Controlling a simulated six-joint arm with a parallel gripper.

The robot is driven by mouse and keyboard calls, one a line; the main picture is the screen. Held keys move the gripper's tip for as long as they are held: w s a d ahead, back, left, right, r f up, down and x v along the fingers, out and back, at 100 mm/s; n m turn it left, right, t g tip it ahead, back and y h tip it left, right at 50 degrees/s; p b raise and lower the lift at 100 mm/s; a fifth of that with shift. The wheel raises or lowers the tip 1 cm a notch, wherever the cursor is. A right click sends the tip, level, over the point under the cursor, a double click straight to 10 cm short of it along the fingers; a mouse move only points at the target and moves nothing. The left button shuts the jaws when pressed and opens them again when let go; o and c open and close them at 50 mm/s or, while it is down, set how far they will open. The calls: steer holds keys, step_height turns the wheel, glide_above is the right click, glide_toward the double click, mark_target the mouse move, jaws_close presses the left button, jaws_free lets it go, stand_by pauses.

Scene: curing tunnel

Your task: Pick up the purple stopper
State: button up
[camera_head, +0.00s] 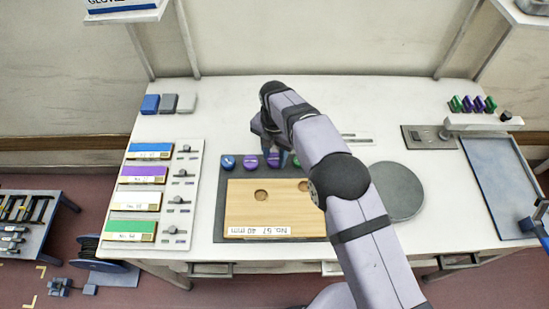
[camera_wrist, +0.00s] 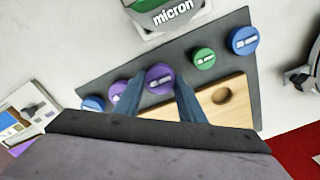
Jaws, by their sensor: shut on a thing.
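Two purple stoppers stand in a row with blue and green ones on a dark mat (camera_head: 222,225). My gripper (camera_head: 271,151) is over this row, shut on the right-hand purple stopper (camera_head: 274,161). In the wrist view that stopper (camera_wrist: 160,79) sits between the two blue-grey fingers (camera_wrist: 159,90). The other purple stopper (camera_head: 250,164) stands just to its left; it also shows in the wrist view (camera_wrist: 117,90), partly behind a finger. I cannot tell whether the held stopper still touches the mat.
A green stopper (camera_wrist: 204,59) stands close to the right, a blue one (camera_wrist: 244,41) beyond it. Another blue stopper (camera_head: 228,162) is at the left end. A wooden board (camera_head: 280,212) with round holes lies in front. A grey disc (camera_head: 399,192) is to the right.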

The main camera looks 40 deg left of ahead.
step_height(320, 180, up, 9)
steer(key=b, duration=0.3)
step_height(320, 180, up, 7)
steer(key=p, duration=0.4)
glide_above(275, 159)
steer(key=w+d, duration=0.1)
steer(key=w, duration=0.2)
steer(key=shift+d+r+m+p, duration=0.8)
steer(key=shift+d+p, duration=0.9)
steer(key=shift+d, duration=1.55)
steer(key=s+d+f+n, duration=0.1)
steer(key=s+d+f, duration=0.2)
steer(key=f, duration=0.7)
steer(key=shift+d+n+p, duration=0.3)
steer(key=shift+d+p, duration=0.05)
steer(key=shift+d, duration=0.45)
steer(key=shift+f, duration=0.15)
steer(key=shift+f+b, duration=2.35)
steer(key=shift+f, duration=0.7)
steer(key=shift+f, duration=0.65)
